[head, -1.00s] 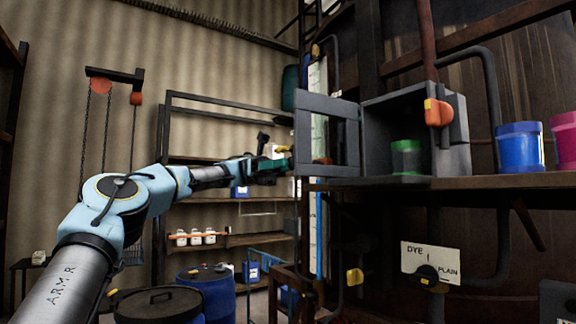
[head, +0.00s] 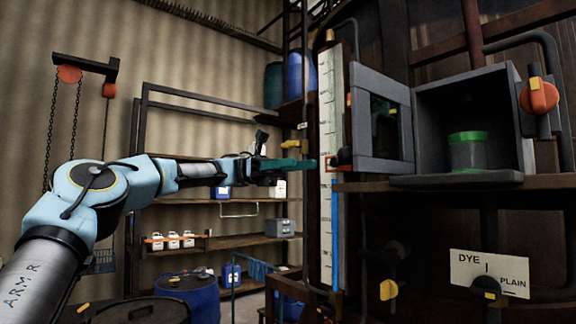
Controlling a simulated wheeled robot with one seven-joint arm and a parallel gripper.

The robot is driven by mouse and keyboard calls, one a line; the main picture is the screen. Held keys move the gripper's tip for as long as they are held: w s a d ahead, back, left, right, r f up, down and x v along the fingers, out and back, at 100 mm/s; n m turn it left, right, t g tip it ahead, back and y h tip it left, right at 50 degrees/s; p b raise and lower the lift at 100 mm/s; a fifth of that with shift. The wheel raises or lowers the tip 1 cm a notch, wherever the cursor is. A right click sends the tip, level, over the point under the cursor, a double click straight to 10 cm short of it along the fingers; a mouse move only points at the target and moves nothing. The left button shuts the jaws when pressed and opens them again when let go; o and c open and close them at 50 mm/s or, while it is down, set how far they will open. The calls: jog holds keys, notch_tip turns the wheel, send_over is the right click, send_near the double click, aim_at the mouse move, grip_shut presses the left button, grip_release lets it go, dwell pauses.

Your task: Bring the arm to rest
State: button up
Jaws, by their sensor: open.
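My arm, light blue and grey with "ARM R" on it, reaches from the lower left towards the middle of the head view. My gripper (head: 304,164) is at its end, with teal jaws held level and pointing right. It is open, and I see nothing between the jaws. The jaw tips are close in the picture to the white gauge strip (head: 331,130) and to the left of the open cabinet door (head: 384,165). I cannot tell the exact gap in depth.
A grey cabinet (head: 428,120) stands open with a green-lidded jar (head: 468,152) inside. An orange handle (head: 538,96) is at its right. Below is a dye/plain dial (head: 487,283). Shelves (head: 225,240) and blue drums (head: 195,297) stand behind my arm. A chain hoist (head: 85,68) hangs left.

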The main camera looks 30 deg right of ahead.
dwell(0.5)
jog(key=s+d+f+n+t+h+b, duration=0.1)
jog(key=d+f+t+h, duration=0.15)
jog(key=f, duration=0.65)
jog(key=s+d+f+n+t+h+b, duration=0.1)
jog(key=f+n+t, duration=0.15)
jog(key=f, duration=0.65)
jog(key=w+a+f+t, duration=0.2)
jog(key=f+t, duration=0.1)
jog(key=f, duration=0.3)
jog(key=w+a+f+t, duration=0.2)
jog(key=f, duration=0.3)
jog(key=w+a+f+m+t+y+b, duration=0.1)
jog(key=w+a+f+t, duration=0.2)
jog(key=a+f, duration=0.5)
jog(key=w+a+f+m+t+y+b, duration=0.1)
jog(key=w+a+f+t+y, duration=0.15)
jog(key=a+f, duration=0.6)
jog(key=s+a+f+m+t+y+b, duration=0.1)
jog(key=s+a+f+m+t, duration=0.1)
jog(key=a, duration=1.9)
jog(key=shift+s+a+m+t, duration=0.2)
jog(key=shift+a+m+t, duration=0.05)
jog(key=shift+m+t, duration=0.7)
